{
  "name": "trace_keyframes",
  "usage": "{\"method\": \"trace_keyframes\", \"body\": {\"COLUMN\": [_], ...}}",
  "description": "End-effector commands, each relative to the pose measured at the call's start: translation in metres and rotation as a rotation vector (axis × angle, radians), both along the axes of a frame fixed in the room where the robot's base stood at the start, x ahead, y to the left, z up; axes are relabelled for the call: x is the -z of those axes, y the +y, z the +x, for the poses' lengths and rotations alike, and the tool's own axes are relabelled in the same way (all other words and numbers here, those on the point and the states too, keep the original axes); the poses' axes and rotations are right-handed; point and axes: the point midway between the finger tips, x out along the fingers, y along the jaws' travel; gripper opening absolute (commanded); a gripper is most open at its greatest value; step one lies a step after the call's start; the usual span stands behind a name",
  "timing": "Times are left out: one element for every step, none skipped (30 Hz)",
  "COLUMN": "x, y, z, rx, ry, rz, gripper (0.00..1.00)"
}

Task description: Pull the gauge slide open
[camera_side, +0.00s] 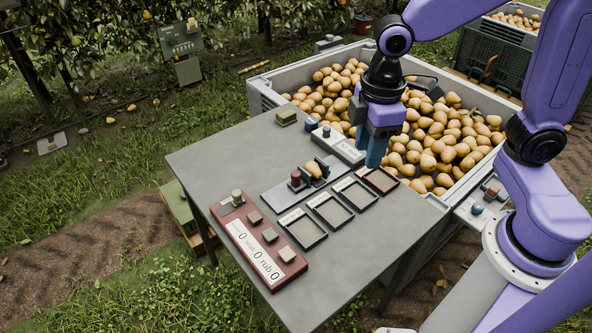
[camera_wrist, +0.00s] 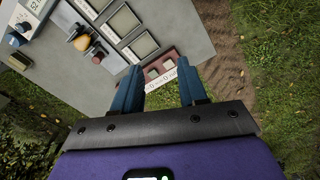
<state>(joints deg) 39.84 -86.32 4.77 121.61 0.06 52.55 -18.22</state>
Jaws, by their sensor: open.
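The gauge (camera_side: 310,176) stands on the grey table, with a yellow pear (camera_side: 313,170) between its two dark upright plates. A dark red knob (camera_side: 296,178) stands at its left end. In the wrist view, the pear (camera_wrist: 82,42) and the knob (camera_wrist: 97,54) are at the upper left, outside the fingers. My gripper (camera_side: 376,152) hangs above the table's back right part, right of and apart from the gauge. In the wrist view, the blue fingers of my gripper (camera_wrist: 160,88) are spread with nothing between them.
Three grey-lined trays (camera_side: 330,209) and a reddish tray (camera_side: 379,180) line the table's right side. A red counter panel (camera_side: 258,240) with buttons lies at the front left. A large pear bin (camera_side: 262,93) stands behind. The table's left part is clear.

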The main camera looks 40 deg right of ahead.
Motion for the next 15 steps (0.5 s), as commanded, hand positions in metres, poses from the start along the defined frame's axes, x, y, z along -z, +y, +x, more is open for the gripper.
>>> {"method": "trace_keyframes", "body": {"x": [0.005, 0.007, 0.011, 0.014, 0.017, 0.022, 0.026, 0.03, 0.035, 0.04, 0.045, 0.052, 0.056, 0.061, 0.067], "y": [0.006, 0.008, 0.011, 0.012, 0.013, 0.014, 0.013, 0.013, 0.011, 0.01, 0.008, 0.005, 0.002, -0.001, -0.005], "z": [0.023, 0.035, 0.051, 0.064, 0.076, 0.092, 0.105, 0.117, 0.133, 0.145, 0.157, 0.171, 0.182, 0.191, 0.203], "rx": [0.002, 0.0, -0.004, -0.007, -0.01, -0.013, -0.015, -0.018, -0.021, -0.023, -0.024, -0.028, -0.031, -0.034, -0.037], "ry": [0.004, 0.004, 0.004, 0.005, 0.006, 0.006, 0.006, 0.007, 0.008, 0.008, 0.009, 0.01, 0.01, 0.011, 0.012], "rz": [-0.005, -0.006, -0.007, -0.008, -0.008, -0.008, -0.009, -0.01, -0.011, -0.012, -0.013, -0.013, -0.014, -0.014, -0.015], "gripper": [0.42, 0.42, 0.42, 0.42, 0.42, 0.42, 0.42, 0.42, 0.42, 0.42, 0.42, 0.42, 0.42, 0.42, 0.42]}}
